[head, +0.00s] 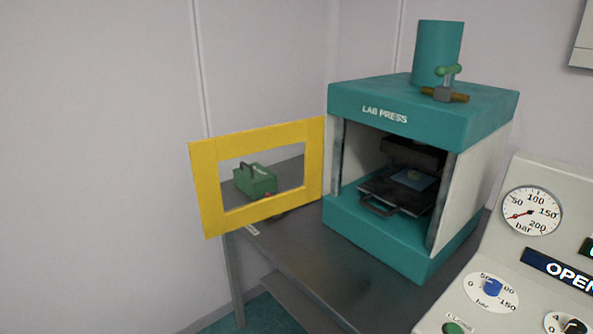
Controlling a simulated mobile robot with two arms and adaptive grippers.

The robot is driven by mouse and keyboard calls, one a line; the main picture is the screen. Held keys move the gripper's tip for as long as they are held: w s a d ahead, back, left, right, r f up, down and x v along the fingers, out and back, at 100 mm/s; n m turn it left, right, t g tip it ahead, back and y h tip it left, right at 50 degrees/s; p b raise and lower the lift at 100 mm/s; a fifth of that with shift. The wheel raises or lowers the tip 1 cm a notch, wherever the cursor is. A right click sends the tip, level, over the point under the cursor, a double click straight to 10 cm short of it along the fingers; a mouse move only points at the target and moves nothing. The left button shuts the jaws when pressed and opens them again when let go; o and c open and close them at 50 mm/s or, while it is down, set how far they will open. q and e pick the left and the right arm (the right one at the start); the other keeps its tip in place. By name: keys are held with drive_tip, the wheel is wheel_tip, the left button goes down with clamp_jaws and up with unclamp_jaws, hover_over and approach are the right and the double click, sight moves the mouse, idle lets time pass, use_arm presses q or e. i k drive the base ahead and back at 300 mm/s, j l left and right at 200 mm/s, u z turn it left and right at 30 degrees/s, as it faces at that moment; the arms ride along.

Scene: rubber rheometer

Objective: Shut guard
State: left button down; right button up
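The guard (211,190) is a yellow frame with a clear window. It stands swung open to the left of the teal lab press (440,113), joined near the press's left front edge. The press front is uncovered, and a dark plate with a handle (378,206) and a pale sheet (414,179) sits inside. Neither of my grippers is in the head view.
A grey table (306,261) carries the press. A green box with a handle (256,180) shows through the guard window. A control panel (525,260) with a gauge (532,211), knobs and an "OPEN" display stands at the lower right. The table front before the press is clear.

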sight(205, 154)
drive_tip(key=i+j+z, duration=0.1)
drive_tip(key=z, duration=0.35)
drive_tip(key=i+j+z, duration=0.1)
drive_tip(key=j+z, duration=0.15)
drive_tip(key=z, duration=0.2)
drive_tip(key=j+z, duration=0.2)
drive_tip(key=z, duration=0.25)
drive_tip(key=i, duration=0.05)
